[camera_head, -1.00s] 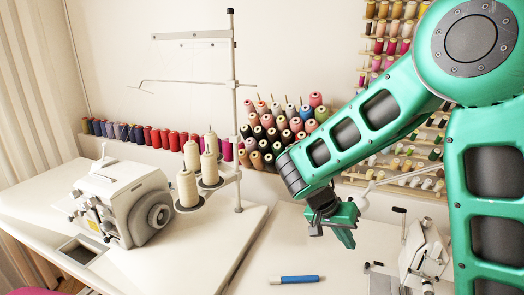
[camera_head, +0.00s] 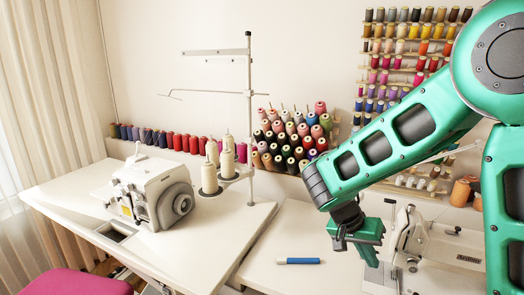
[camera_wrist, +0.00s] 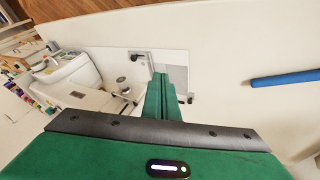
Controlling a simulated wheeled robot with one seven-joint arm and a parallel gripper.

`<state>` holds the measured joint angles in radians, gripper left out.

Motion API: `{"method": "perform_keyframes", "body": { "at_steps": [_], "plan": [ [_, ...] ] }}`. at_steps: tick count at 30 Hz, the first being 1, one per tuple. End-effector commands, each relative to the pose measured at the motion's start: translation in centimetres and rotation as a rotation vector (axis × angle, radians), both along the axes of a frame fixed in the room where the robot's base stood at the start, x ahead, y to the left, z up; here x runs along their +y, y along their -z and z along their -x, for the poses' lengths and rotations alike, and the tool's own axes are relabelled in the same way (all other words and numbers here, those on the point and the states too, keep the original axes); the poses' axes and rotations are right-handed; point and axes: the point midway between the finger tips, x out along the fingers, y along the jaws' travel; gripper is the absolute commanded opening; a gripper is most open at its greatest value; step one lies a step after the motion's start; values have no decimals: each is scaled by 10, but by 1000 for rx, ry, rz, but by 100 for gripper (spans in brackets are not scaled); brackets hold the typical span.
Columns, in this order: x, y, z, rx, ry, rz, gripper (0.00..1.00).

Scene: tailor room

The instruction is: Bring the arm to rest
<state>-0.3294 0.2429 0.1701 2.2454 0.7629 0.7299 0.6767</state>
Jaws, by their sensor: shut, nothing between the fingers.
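My green arm comes in from the right in the head view and bends down over the right-hand table. My gripper (camera_head: 368,255) hangs above that table, to the right of the blue pen-like tool and in front of the right sewing machine. In the wrist view the gripper fingers (camera_wrist: 164,78) are together with nothing between them. The blue tool (camera_head: 298,261) lies on the table, apart from the gripper; it also shows at the right of the wrist view (camera_wrist: 285,78).
A white sewing machine (camera_head: 440,250) stands close behind and right of my gripper. Another machine (camera_head: 150,192) and a thread stand (camera_head: 250,120) with cones are on the left table. Thread racks (camera_head: 410,60) cover the back wall. A pink seat (camera_head: 72,280) is at front left.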

Motion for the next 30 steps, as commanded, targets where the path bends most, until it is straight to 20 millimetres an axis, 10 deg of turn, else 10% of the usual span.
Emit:
{"method": "perform_keyframes", "body": {
  "at_steps": [14, 30],
  "plan": [
    [-64, -35, 54, 77, 18, -117, 0],
    [-127, -70, 214, 105, -56, -469, 0]
  ]
}}
